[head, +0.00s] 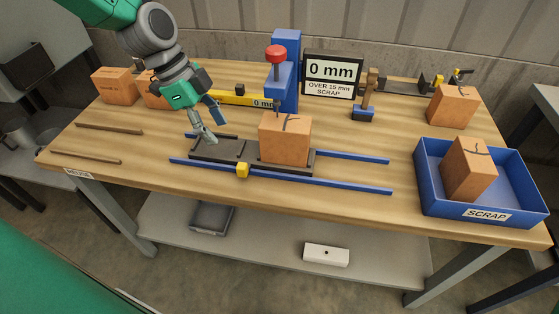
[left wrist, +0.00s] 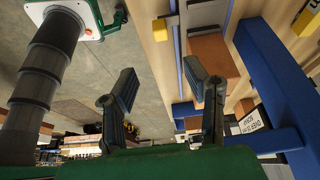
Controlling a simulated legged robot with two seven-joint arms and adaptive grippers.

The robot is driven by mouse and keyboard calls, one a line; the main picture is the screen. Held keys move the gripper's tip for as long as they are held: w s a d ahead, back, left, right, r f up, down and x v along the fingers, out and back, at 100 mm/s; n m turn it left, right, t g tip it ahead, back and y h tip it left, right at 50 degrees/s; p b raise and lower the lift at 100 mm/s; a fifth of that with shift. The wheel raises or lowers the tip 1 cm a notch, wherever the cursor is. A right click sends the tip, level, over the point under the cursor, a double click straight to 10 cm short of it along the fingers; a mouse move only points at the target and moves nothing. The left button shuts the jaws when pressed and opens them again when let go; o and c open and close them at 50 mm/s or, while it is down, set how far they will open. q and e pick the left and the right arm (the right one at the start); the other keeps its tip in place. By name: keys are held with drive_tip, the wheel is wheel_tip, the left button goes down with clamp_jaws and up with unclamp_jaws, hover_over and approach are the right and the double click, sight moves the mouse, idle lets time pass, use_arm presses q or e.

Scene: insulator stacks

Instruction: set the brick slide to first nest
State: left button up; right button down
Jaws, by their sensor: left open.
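The brick slide (head: 218,150) is a dark plate with two places, lying between two blue rails (head: 290,179). An orange brick (head: 285,139) with a dark crack on top stands upright on its right place; the left place is bare. A small yellow block (head: 243,170) sits at the slide's front edge and also shows in the left wrist view (left wrist: 160,30). My left gripper (head: 211,122) is open and empty above the slide's left part, left of the brick. In the left wrist view its fingers (left wrist: 161,70) are spread with nothing between them. My right gripper is not in view.
A blue press (head: 286,65) with a red knob stands behind the slide, beside a "0 mm" sign (head: 331,75). A blue scrap bin (head: 430,180) at right holds a cracked brick (head: 470,168). Other bricks stand back left (head: 113,86) and back right (head: 453,106). Thin brown strips lie front left.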

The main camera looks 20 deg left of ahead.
sight(244, 165)
use_arm(q)
drive_tip(key=b+x, duration=0.1)
drive_tip(key=x, duration=1.2)
drive_tip(key=shift+w+d+r+b, duration=0.1)
drive_tip(key=shift+d+r+b, duration=0.05)
drive_tip(key=shift+b, duration=0.2)
drive_tip(key=shift+a+f, duration=0.35)
drive_tip(key=shift+f, duration=0.05)
drive_tip(key=shift+a+f, duration=0.1)
drive_tip(key=shift+a, duration=0.3)
drive_tip(key=shift+d, duration=0.15)
drive_tip(key=c, duration=0.8)
drive_tip(key=shift+d, duration=0.2)
clamp_jaws()
drive_tip(key=shift+w+d, duration=0.15)
drive_tip(key=shift+d, duration=0.3)
drive_tip(key=w+d, duration=0.1)
drive_tip(key=d, duration=0.3)
drive_tip(key=w+d, duration=0.1)
drive_tip(key=d, duration=0.4)
drive_tip(key=w+d, duration=0.1)
drive_tip(key=d, duration=0.4)
drive_tip(key=shift+w+d, duration=0.15)
drive_tip(key=shift+w, duration=0.05)
drive_tip(key=shift+w+d, duration=0.15)
drive_tip(key=shift+d, duration=0.25)
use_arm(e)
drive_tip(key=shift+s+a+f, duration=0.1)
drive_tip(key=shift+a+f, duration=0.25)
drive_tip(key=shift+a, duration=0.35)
